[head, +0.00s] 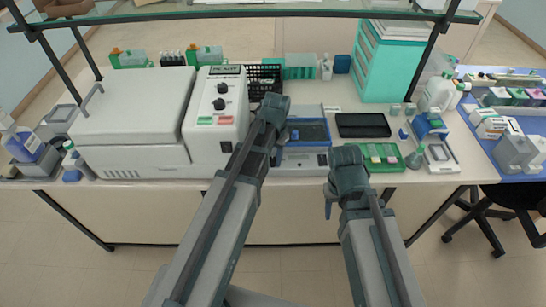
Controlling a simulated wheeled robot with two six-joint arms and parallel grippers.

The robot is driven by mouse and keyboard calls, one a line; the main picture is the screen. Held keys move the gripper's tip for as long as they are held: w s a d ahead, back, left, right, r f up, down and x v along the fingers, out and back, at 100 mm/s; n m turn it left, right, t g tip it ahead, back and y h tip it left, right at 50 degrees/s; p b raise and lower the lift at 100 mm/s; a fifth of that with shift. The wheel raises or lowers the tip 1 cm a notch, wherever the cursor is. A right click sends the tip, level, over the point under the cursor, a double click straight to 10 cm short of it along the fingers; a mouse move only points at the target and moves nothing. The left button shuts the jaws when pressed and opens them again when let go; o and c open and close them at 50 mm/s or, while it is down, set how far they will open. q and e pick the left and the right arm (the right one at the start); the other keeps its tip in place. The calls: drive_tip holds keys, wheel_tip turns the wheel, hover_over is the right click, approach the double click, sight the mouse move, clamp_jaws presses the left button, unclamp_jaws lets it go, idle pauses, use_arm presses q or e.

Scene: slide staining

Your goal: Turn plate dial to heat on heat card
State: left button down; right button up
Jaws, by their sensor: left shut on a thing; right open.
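A low grey device with a blue top (309,131), which looks like the plate, stands on the bench right of the white machine. My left gripper (276,152) is at its left edge, pointing down. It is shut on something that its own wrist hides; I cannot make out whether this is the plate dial. No dial or heat card can be made out on the device. My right gripper (329,206) is open, in front of the bench edge and right of the device, with its fingers mostly hidden.
A large white machine (135,110) with a knobbed panel (219,100) stands at left. A black tray (363,125), a green slide tray (383,158) and a teal drawer cabinet (387,65) are at right. A glass shelf crosses above the bench.

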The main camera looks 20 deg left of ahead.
sight(274, 161)
use_arm(q)
drive_tip(key=shift+m, duration=2)
drive_tip(key=c, duration=0.5)
unclamp_jaws()
drive_tip(key=shift+r, duration=0.1)
wheel_tip(274, 161, up, 14)
drive_tip(key=p, duration=1.3)
drive_tip(key=shift+s+d+f+p, duration=0.2)
drive_tip(key=shift+s+d+p, duration=0.05)
drive_tip(key=shift+p, duration=0.15)
